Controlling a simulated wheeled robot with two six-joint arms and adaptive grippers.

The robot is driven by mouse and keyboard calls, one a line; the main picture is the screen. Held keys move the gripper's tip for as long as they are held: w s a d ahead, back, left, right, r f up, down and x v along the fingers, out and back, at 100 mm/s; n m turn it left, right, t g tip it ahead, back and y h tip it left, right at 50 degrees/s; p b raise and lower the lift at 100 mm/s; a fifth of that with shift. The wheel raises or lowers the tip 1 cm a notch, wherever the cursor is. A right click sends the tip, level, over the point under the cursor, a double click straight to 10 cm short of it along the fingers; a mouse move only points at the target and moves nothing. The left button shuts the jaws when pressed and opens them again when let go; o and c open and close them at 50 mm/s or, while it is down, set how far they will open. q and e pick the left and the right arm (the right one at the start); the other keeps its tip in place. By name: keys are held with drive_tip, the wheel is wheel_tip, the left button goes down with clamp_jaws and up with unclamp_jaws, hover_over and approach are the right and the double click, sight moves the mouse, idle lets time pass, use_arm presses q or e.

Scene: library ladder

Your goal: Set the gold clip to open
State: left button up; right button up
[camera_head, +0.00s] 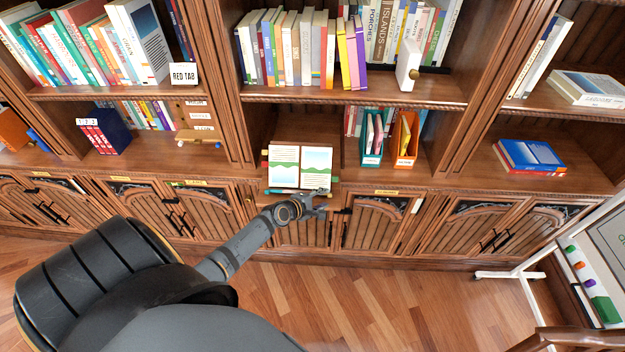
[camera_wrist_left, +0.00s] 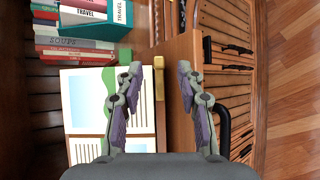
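The gold clip (camera_wrist_left: 159,86) shows in the left wrist view as a small yellow-gold bar at the edge of the wooden book stand, beside the open book (camera_wrist_left: 84,102). My left gripper (camera_wrist_left: 160,76) is open, with one finger on each side of the clip in that view. I cannot tell whether the fingers touch it. In the head view the open book (camera_head: 284,167) rests on the stand, and my left gripper (camera_head: 322,194) is at its lower right corner, hiding much of that area. The clip's setting cannot be made out. My right gripper is not in view.
A teal file box (camera_head: 372,138) and an orange file box (camera_head: 405,139) stand right of the stand. Cabinet doors (camera_head: 375,222) with dark handles lie below the shelf edge.

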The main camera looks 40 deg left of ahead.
use_arm(q)
drive_tip(key=v, duration=0.9)
drive_tip(key=shift+s, duration=0.1)
